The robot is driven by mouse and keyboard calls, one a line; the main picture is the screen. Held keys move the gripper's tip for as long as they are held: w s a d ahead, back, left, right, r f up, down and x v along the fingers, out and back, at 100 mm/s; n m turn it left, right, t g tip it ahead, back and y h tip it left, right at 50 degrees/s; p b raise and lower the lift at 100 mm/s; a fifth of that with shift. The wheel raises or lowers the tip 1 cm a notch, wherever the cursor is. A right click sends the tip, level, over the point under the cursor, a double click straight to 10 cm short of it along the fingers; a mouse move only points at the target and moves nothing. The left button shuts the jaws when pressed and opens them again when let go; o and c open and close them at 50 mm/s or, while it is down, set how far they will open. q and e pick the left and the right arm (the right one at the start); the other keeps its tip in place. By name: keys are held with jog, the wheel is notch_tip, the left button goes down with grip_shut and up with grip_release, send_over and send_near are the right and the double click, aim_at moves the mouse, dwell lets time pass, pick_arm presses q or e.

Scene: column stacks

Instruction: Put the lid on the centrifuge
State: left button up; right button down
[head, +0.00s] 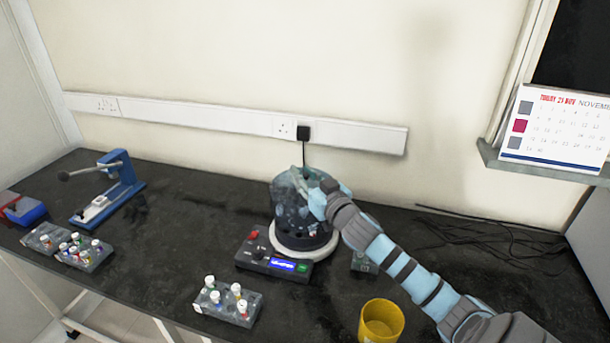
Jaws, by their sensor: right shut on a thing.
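The centrifuge (322,251) stands in the middle of the bench, with a pale round rim, a dark body and a front panel with a lit blue display. A see-through, bluish domed lid (287,210) is over the centrifuge's bowl. My right gripper (308,181) is at the top of the lid, shut on it; the fingertips are hard to make out. I cannot tell whether the lid's lower edge touches the rim or is slightly above it. My left gripper is not in view.
A tube rack (240,318) stands in front of the centrifuge, and a yellow cup (381,322) stands at front right. More tube racks (88,262) and a blue lever press (119,184) are at left. Loose black cables (490,238) lie at right. The bench between press and centrifuge is mostly clear.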

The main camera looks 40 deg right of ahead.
jog(key=shift+f, duration=0.15)
dwell(0.4)
jog(key=shift+f, duration=0.25)
jog(key=shift+f+b, duration=0.15)
jog(key=shift+b, duration=0.15)
jog(key=shift+f+b, duration=2.5)
jog(key=shift+f, duration=0.65)
jog(key=shift+f, duration=0.1)
jog(key=c, duration=1.3)
grip_release()
jog(key=shift+o, duration=0.3)
